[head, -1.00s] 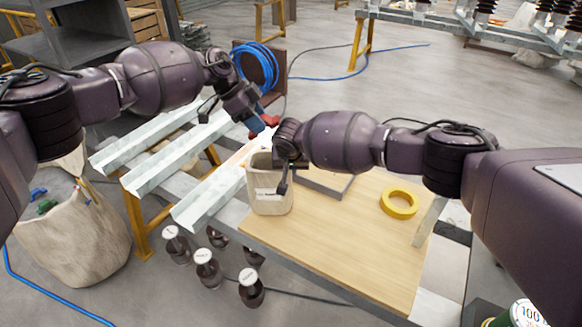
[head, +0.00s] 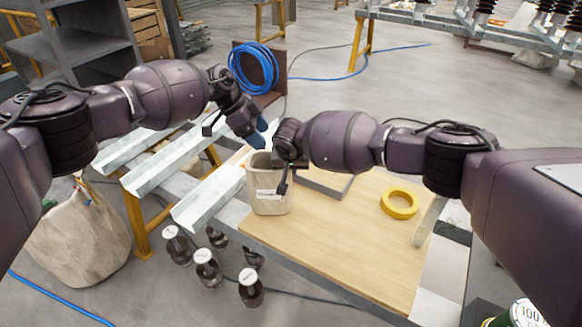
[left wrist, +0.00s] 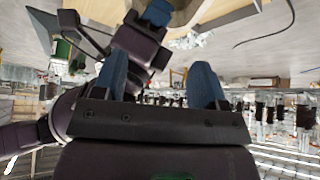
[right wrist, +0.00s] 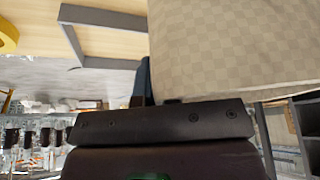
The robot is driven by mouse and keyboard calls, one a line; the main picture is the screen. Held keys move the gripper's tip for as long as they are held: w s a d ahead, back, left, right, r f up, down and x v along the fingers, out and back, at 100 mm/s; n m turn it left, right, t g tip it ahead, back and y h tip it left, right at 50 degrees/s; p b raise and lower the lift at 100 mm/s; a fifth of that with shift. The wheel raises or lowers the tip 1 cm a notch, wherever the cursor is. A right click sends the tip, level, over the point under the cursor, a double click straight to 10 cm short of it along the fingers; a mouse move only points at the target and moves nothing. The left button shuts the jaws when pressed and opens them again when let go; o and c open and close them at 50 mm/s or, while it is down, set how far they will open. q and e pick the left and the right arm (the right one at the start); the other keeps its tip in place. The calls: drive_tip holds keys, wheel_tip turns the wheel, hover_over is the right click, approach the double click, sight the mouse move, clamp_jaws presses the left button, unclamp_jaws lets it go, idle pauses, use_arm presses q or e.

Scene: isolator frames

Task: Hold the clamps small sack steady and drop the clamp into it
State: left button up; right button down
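The clamps small sack (head: 270,180), beige with a white label, stands upright on the left end of the wooden board. My right gripper (head: 284,170) is at its right rim. In the right wrist view one blue finger (right wrist: 144,80) lies against the sack's checked cloth (right wrist: 225,45), which hides the other finger; it appears shut on the sack wall. My left gripper (head: 259,136) is just above and behind the sack's mouth. In the left wrist view its blue fingers (left wrist: 160,78) are apart with nothing between them. The red clamp is not visible; the sack's inside is hidden.
A yellow tape ring (head: 400,204) and a grey frame (head: 328,182) lie on the board (head: 335,240). Metal channels (head: 180,160) lie left of the sack. A larger sack (head: 80,245) stands on the floor at left. Blue coiled cable (head: 253,68) is behind.

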use_arm(q)
drive_tip(key=v, duration=1.2)
use_arm(e)
drive_tip(key=c, duration=1.2)
unclamp_jaws()
drive_tip(key=shift+c, duration=0.2)
drive_tip(key=v, duration=1.1)
drive_tip(key=shift+s+r, duration=0.1)
drive_tip(key=shift+r, duration=0.4)
